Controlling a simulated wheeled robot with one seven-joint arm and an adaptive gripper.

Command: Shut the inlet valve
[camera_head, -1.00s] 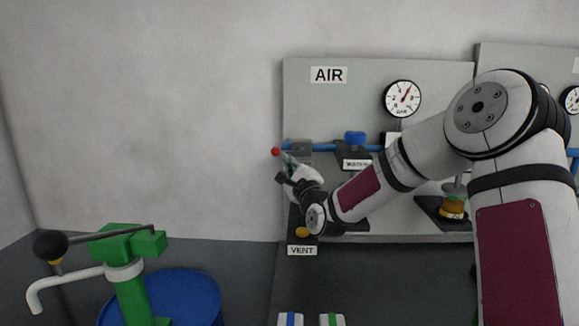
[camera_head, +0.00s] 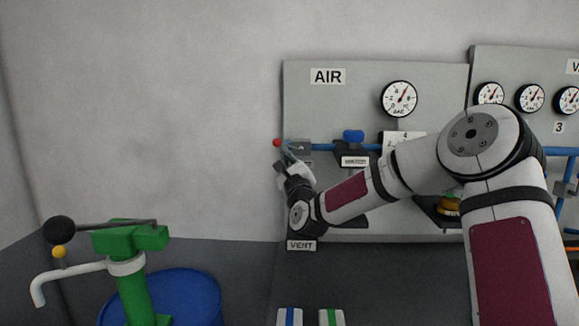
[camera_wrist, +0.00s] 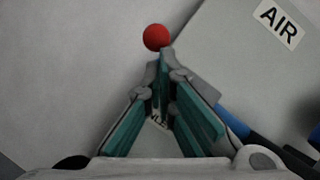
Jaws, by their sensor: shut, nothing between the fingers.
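A red ball knob (camera_head: 277,142) is at the left edge of the AIR panel, by the left end of the blue pipe (camera_head: 322,147). I take it for the inlet valve's handle end, but no readable inlet label shows. My gripper (camera_head: 285,154) is just below and right of it, pointing up. In the wrist view the red knob (camera_wrist: 156,37) is just beyond the fingertips (camera_wrist: 163,56), which are shut with nothing between them. Whether they touch the knob or its lever is unclear. The valve body and lever are mostly hidden by my gripper.
The AIR panel (camera_head: 310,110) carries a gauge (camera_head: 399,99), a blue-knobbed part (camera_head: 353,136) and a VENT label (camera_head: 302,245) below. A blue drum (camera_head: 190,296) with a green pump (camera_head: 130,240) stands lower left. The wall left of the panel is bare.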

